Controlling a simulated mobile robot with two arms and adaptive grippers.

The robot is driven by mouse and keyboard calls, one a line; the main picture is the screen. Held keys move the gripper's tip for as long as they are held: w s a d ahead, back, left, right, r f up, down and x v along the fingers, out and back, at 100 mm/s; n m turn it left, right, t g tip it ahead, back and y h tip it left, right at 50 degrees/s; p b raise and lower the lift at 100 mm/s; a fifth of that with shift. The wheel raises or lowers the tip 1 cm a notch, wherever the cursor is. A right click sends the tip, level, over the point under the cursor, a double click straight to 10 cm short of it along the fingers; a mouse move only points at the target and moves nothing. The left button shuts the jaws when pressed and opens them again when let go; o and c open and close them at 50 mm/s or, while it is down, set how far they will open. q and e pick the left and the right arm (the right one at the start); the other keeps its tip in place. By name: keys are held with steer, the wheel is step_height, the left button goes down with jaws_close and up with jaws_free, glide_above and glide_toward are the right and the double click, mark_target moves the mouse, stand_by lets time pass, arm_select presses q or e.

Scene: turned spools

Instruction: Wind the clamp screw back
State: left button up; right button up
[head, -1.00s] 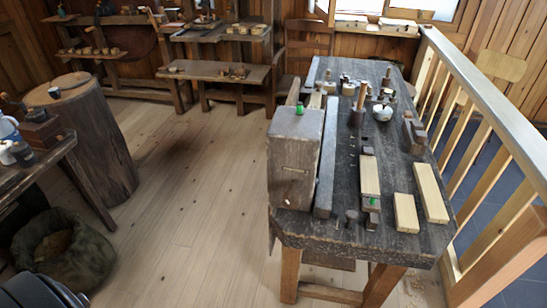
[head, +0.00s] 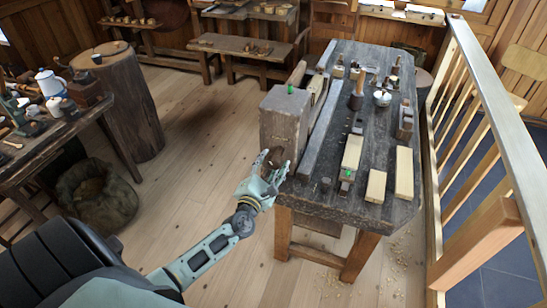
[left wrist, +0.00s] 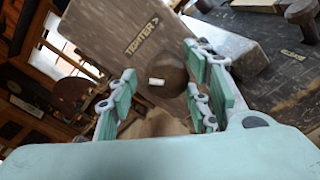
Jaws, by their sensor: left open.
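The clamp screw (left wrist: 168,72) shows in the left wrist view as a brown round knob with a small white mark, in front of a wooden face with the word "TIGHTER" and an arrow. That face is on the big grey-brown clamp block (head: 283,122) at the left side of the workbench in the head view. My left gripper (head: 274,166) is open at the block's lower front, and its green-padded fingers (left wrist: 167,92) stand on either side of the knob. I cannot tell whether they touch it. My right gripper is out of view.
The dark workbench (head: 333,140) carries a mallet (head: 357,94), a metal pot (head: 382,98) and pale wood blocks (head: 404,175). A railing (head: 490,110) runs along the right. A side table (head: 70,125), a stump (head: 130,105) and a sack (head: 97,195) stand left, with open floor between.

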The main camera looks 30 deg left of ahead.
arm_select(q)
steer(key=shift+x, duration=0.9)
steer(key=shift+w, duration=0.25)
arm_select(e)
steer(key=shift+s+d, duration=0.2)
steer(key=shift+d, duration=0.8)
